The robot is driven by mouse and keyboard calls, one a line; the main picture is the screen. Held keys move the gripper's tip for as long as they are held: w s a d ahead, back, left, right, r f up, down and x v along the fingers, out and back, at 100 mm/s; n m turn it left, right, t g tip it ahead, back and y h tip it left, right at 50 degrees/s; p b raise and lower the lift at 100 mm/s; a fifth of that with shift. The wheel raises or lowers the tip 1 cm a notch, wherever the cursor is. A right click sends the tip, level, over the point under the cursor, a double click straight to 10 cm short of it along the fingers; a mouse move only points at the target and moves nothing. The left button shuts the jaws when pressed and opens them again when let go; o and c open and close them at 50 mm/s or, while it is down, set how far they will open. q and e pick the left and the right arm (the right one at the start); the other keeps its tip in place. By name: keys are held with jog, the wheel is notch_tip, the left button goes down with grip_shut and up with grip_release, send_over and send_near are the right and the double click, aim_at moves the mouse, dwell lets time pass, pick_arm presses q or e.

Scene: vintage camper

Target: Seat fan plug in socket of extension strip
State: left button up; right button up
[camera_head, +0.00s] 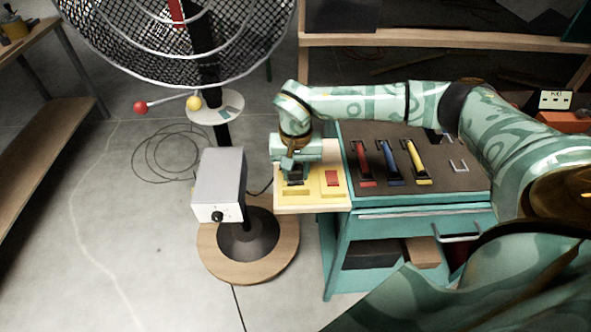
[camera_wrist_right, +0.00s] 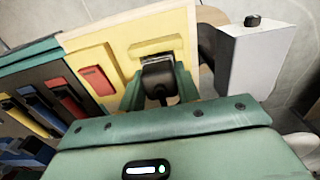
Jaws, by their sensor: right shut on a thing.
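My right gripper (camera_head: 293,168) points down at a yellow board on the cart's left end. It is shut on a black plug (camera_wrist_right: 158,80), held between its two fingers. The plug sits at a yellow raised holder on the board (camera_wrist_right: 120,35); I cannot tell whether it is seated in it or only touching. The fan (camera_head: 180,60) has a wire cage, and its grey box (camera_head: 220,185) stands left of the board. A white panel (camera_head: 556,100) with dark socket-like marks is at the far right; I cannot tell whether it is the extension strip. My left gripper is out of view.
A red block (camera_head: 332,178) sits in a second yellow holder beside the plug. Red, blue and yellow handled tools (camera_head: 390,160) lie on the teal cart (camera_head: 345,240). The fan's round wooden base (camera_head: 280,262) is close on the left. Black cable (camera_head: 160,160) lies coiled on the floor.

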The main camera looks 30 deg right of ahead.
aim_at(296, 169)
jog(key=o, duration=1)
jog(key=shift+f, duration=0.1)
notch_tip(296, 169, up, 12)
jog(key=shift+r+p, duration=0.15)
jog(key=shift+p, duration=1.05)
